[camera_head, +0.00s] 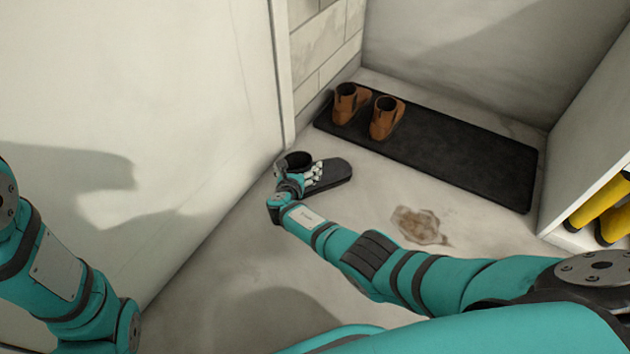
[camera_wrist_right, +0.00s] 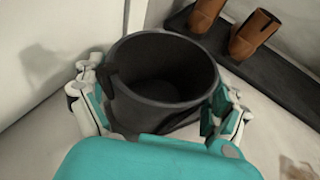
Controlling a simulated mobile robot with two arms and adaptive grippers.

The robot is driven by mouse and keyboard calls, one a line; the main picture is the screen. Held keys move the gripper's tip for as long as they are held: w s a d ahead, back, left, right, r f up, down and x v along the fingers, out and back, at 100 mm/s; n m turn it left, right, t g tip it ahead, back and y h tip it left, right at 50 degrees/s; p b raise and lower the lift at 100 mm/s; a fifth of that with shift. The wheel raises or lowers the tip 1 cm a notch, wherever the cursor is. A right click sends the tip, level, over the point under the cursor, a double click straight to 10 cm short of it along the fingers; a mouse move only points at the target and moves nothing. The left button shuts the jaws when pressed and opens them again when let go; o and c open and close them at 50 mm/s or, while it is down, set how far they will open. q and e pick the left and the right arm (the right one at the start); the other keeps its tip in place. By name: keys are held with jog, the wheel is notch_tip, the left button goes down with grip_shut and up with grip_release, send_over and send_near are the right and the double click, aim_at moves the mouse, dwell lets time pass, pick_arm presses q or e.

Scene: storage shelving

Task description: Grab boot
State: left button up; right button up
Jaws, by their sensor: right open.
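A black boot (camera_head: 330,173) stands upright on the floor beside the left wall, its foot pointing right. Its round open shaft (camera_wrist_right: 165,80) fills the middle of the right wrist view. My right gripper (camera_head: 303,177) is at the shaft. In the right wrist view the white-and-teal fingers are spread, one on each side of the shaft. I cannot tell whether they touch it.
A pair of brown boots (camera_head: 386,118) stands on a black mat (camera_head: 470,160) behind the black boot. A brown stain (camera_head: 420,226) lies on the floor. Yellow boots (camera_head: 600,203) sit in a white shelf (camera_head: 590,130) at the right. The left wall (camera_head: 190,90) is close to my right gripper.

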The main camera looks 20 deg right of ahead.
jog(key=shift+c, duration=0.4)
jog(key=shift+r, duration=0.1)
jog(key=c, duration=1.6)
